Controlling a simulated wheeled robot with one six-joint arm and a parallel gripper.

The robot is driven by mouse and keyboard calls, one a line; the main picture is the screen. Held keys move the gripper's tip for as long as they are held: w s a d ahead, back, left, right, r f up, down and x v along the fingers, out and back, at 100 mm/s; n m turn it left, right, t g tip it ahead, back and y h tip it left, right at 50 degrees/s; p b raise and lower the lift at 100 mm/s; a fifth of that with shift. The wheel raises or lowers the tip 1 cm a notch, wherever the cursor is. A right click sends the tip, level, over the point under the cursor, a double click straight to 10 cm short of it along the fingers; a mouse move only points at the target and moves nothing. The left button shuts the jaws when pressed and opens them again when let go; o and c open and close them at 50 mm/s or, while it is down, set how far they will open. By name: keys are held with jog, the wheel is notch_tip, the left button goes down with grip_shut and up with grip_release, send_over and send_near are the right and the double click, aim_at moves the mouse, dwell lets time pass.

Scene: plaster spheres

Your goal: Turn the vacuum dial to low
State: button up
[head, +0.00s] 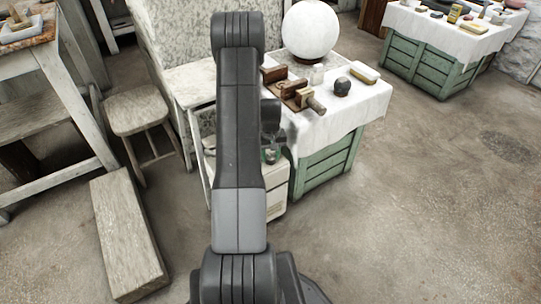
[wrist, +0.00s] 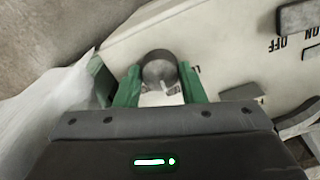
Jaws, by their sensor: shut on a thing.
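The vacuum is a cream box (head: 268,197) beside the cloth-covered green crate in the head view, partly hidden by my arm. In the wrist view its cream panel (wrist: 230,60) fills much of the upper picture. The dial (wrist: 158,66) is a round dark grey knob on that panel. My gripper (wrist: 160,88) has its green fingers on either side of the dial and is shut on it. Upside-down ON and OFF lettering stands beside a grey switch (wrist: 296,16) at the upper right. Lettering near the dial is partly hidden, and I cannot read the dial's setting.
The green crate (head: 325,167) stands right of the vacuum, with a white sphere (head: 310,30), a wooden clamp and small items on its cloth. A stool (head: 137,112) and a low block (head: 127,235) stand to the left. The floor at right is clear.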

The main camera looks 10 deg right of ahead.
aim_at(271, 157)
jog(key=n, duration=1.2)
jog(key=shift+n+b, duration=0.3)
jog(key=shift+b, duration=0.05)
dwell(0.4)
jog(key=o, duration=1)
notch_tip(271, 157, up, 14)
jog(key=p, duration=0.3)
jog(key=shift+f, duration=0.1)
